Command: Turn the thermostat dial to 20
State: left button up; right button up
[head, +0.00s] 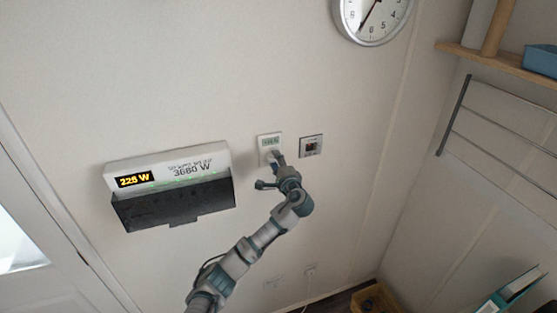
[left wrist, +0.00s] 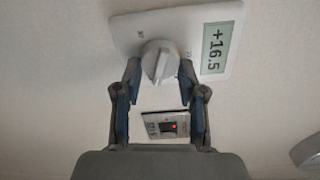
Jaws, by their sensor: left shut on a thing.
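The white thermostat (head: 262,150) is on the wall left of centre in the head view. In the left wrist view its plate (left wrist: 128,28) is at the top, and its display (left wrist: 216,47) reads +16.5. The round grey-white dial (left wrist: 160,58) has a raised grip bar across it. My left gripper (left wrist: 159,74) has one finger on each side of the dial and is shut on it. In the head view my left gripper (head: 276,160) reaches the lower part of the thermostat and mostly hides the dial. My right gripper is not in view.
A small switch panel (head: 311,146) is just right of the thermostat. A power display box (head: 168,168), with a dark lower part, is on the wall to the left. A clock (head: 371,15) hangs above right. A wire rack (head: 485,148) is on the right wall.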

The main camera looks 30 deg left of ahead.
pick_arm(q)
jog(key=shift+a+r+m, duration=0.1)
jog(key=shift+a+m, duration=0.1)
jog(key=shift+m, duration=0.7)
jog(key=shift+a+m, duration=0.15)
jog(key=shift+m, duration=0.75)
jog(key=shift+r, duration=0.1)
jog(key=o, duration=1.1)
jog(key=shift+o, duration=0.2)
jog(key=shift+w+a+f, duration=0.2)
jog(key=shift+a+f, duration=0.1)
jog(key=shift+f, duration=0.05)
jog(key=v, duration=1.1)
jog(key=shift+s+d, duration=0.25)
jog(key=shift+d, duration=0.1)
jog(key=shift+o, duration=0.2)
jog(key=shift+a+f, duration=0.1)
jog(key=shift+a, duration=0.05)
